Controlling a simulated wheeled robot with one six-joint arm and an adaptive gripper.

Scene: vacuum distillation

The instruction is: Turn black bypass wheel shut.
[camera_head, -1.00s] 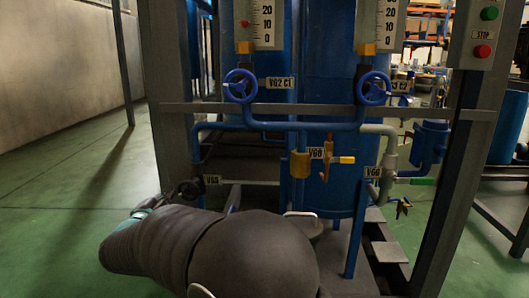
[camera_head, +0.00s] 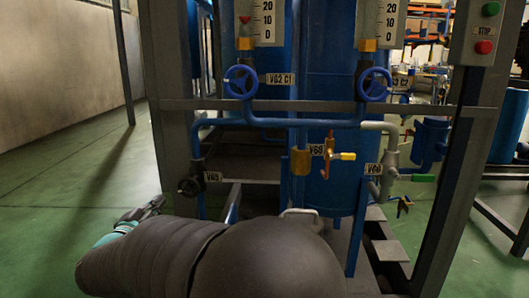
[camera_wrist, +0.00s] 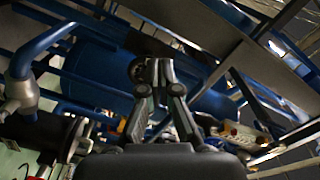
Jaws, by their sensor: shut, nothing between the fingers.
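The wheel's turn position is too small to tell.
Two blue handwheels, the left (camera_head: 240,82) and the right (camera_head: 374,84), sit higher up. A grey crossbar (camera_head: 310,105) and upright post (camera_head: 170,100) frame the piping. Green floor (camera_head: 70,200) is open at left.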

